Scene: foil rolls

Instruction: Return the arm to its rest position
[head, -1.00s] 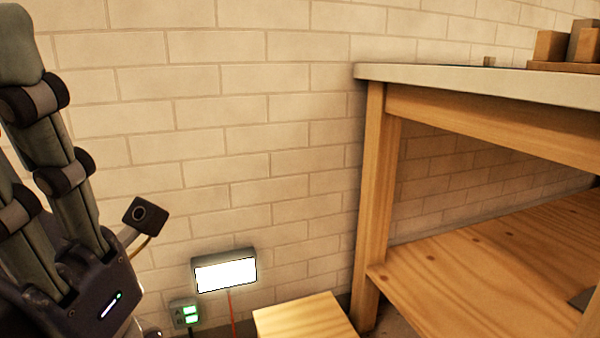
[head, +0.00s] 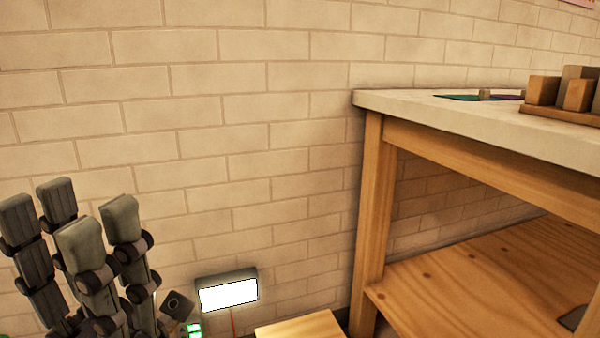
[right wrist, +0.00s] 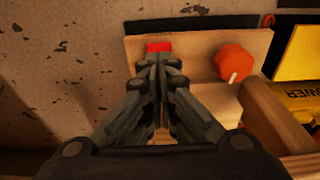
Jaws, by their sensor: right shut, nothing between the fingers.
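My left gripper (head: 70,218) stands at the lower left of the head view, its dark grey fingers pointing up. The fingertips are spread apart with nothing between them, in front of the brick wall. My right gripper (right wrist: 158,62) shows only in the right wrist view. Its fingers are shut together and hold nothing. Just beyond their tips is a small red block (right wrist: 158,46) at a wooden panel (right wrist: 198,50); whether the tips touch it I cannot tell. The right arm is not visible in the head view.
A wooden workbench (head: 450,120) with a lower shelf (head: 470,285) stands at the right, bearing wooden blocks (head: 543,90). A lit white panel (head: 228,294) is low on the wall. An orange-red knob (right wrist: 234,63) and a yellow object (right wrist: 302,55) lie right of the right gripper.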

